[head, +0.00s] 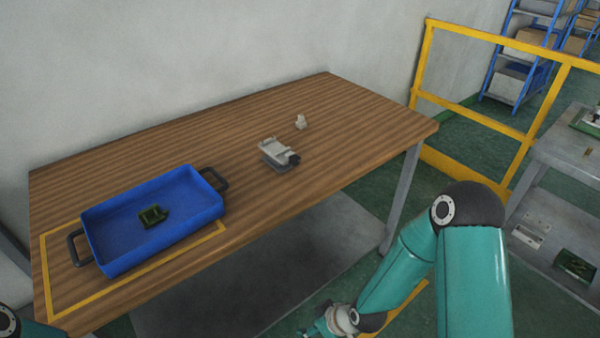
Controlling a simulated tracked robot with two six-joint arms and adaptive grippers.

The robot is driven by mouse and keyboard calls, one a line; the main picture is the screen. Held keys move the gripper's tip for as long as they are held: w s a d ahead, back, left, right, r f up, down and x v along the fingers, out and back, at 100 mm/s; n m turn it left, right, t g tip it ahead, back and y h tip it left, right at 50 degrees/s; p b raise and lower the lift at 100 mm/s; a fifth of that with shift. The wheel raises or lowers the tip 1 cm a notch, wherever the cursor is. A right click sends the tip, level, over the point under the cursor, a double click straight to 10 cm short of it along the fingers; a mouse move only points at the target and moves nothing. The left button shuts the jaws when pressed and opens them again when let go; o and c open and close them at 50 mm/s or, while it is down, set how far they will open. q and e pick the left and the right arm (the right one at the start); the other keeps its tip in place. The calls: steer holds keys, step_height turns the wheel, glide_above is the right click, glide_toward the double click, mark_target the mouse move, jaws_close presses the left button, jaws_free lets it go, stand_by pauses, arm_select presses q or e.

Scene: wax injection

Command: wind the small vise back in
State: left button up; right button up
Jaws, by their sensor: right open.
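A small grey block-like device with a black knob, which looks like the small vise (276,152), sits on the wooden table (345,110) right of the middle. Its black knob is on its right side; how far its jaws are apart is too small to tell. My right gripper (318,330) is low at the bottom edge, beyond the table's front edge and well away from the vise. It is open, partly cut off by the frame, and nothing shows in it. My left gripper is out of view; only a bit of its arm shows at bottom left.
A blue tray (91,226) with black handles holds a dark green part and stands inside a yellow outline at the table's left. A small whitish piece (300,122) is behind the vise. A yellow railing (474,121) and a grey side table (560,150) are at right.

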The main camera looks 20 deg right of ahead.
steer(key=w+d+r+n+t+b, duration=0.3)
steer(key=w+d+n+t+b, duration=0.15)
steer(key=w+n, duration=0.45)
steer(key=n+t+y+b, duration=0.3)
steer(key=n+t+b, duration=0.55)
steer(key=n, duration=1.75)
glide_toward(297, 161)
steer(key=shift+m+g, duration=0.3)
steer(key=shift+g, duration=0.3)
steer(key=x, duration=0.5)
steer(key=r+p+x, duration=0.1)
steer(key=x, duration=0.2)
steer(key=shift+w, duration=0.35)
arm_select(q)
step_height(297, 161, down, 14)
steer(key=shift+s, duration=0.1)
